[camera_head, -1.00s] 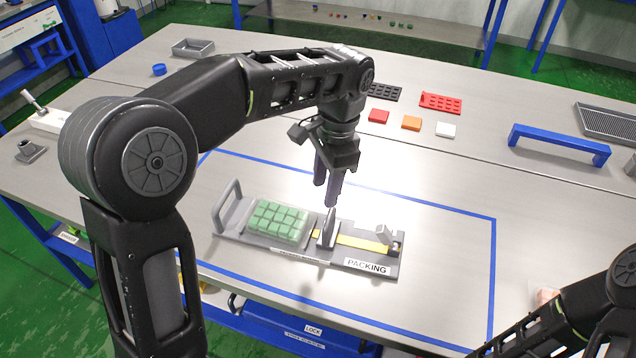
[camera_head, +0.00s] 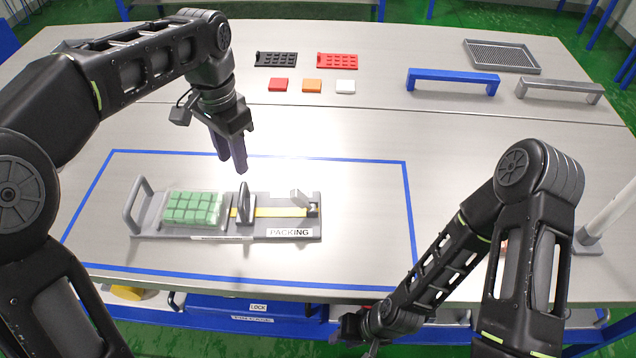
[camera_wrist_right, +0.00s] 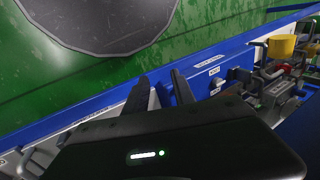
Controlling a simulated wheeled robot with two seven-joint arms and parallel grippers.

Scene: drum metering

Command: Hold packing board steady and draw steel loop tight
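The grey packing board (camera_head: 170,233) lies on the table inside a blue outline, with a "PACKING" label at its front right. A grey upright handle (camera_head: 132,205) stands at its left end, beside a clear-covered pack of green blocks (camera_head: 192,208). A dark upright steel piece (camera_head: 245,206) stands at mid-board over a yellow strap (camera_head: 280,212); I cannot tell whether it is the steel loop. A tilted grey block (camera_head: 299,198) sits at the right end. My left gripper (camera_head: 232,165) is open and empty, just above the steel piece. My right gripper (camera_wrist_right: 158,85) is open and empty, low by the table's front.
Black (camera_head: 276,59) and red (camera_head: 338,61) trays and small red, orange and white blocks lie at the back. A blue bridge-shaped bar (camera_head: 453,80), a grey bar (camera_head: 560,90) and a mesh tray (camera_head: 502,57) are at back right.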

